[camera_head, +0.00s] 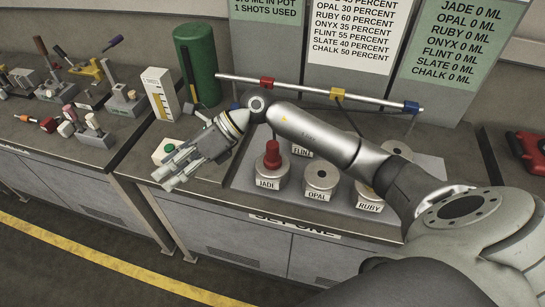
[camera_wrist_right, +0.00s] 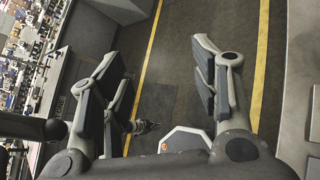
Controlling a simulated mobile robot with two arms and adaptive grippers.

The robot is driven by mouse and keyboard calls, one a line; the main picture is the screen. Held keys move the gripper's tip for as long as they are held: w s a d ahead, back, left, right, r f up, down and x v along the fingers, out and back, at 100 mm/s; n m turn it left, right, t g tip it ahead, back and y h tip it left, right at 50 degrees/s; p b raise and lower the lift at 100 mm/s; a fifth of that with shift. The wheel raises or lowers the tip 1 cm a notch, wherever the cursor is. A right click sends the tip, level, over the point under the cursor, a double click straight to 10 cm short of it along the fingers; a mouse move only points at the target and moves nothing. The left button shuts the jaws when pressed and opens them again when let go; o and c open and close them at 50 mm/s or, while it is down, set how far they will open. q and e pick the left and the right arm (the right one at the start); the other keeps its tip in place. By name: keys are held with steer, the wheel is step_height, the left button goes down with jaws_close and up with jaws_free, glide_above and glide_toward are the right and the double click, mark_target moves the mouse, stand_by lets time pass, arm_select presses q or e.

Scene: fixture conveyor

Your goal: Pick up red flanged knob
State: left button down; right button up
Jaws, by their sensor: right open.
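The red flanged knob (camera_head: 272,156) stands upright on the round grey pot labelled JADE (camera_head: 272,180), on the bench in the head view. My right gripper (camera_head: 170,172) is to the left of the knob, over the bench's front edge, and points left and down, away from it. The right gripper's fingers are spread and empty in the right wrist view (camera_wrist_right: 158,80), with the floor seen between them. The knob does not show clearly in the wrist view.
Pots labelled OPAL (camera_head: 320,179) and RUBY (camera_head: 369,194) stand right of JADE; FLINT is partly hidden behind my right arm. A horizontal rail (camera_head: 310,88) with coloured blocks runs behind. A green cylinder (camera_head: 195,62) and a green button (camera_head: 169,148) are to the left.

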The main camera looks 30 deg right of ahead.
steer(key=w+d+f+n+g+h, duration=0.1)
steer(key=d+f+h, duration=0.1)
steer(key=d+h, duration=0.35)
steer(key=w+d+f+n+h, duration=0.1)
steer(key=d+f+h, duration=0.1)
steer(key=d, duration=0.6)
steer(key=g+h, duration=0.1)
steer(key=h, duration=0.4)
glide_toward(273, 152)
steer(key=shift+w+d+f+m, duration=0.3)
steer(key=shift+w+f+m, duration=0.1)
steer(key=shift+w+f, duration=0.35)
steer(key=shift+d, duration=0.25)
step_height(273, 152, down, 5)
steer(key=shift+f+p, duration=0.1)
steer(key=shift+p, duration=0.8)
step_height(273, 152, down, 5)
steer(key=p, duration=0.3)
steer(key=shift+r, duration=0.2)
steer(key=shift+w+f, duration=0.1)
steer(key=shift+f, duration=0.25)
steer(key=shift+c, duration=0.5)
jaws_close()
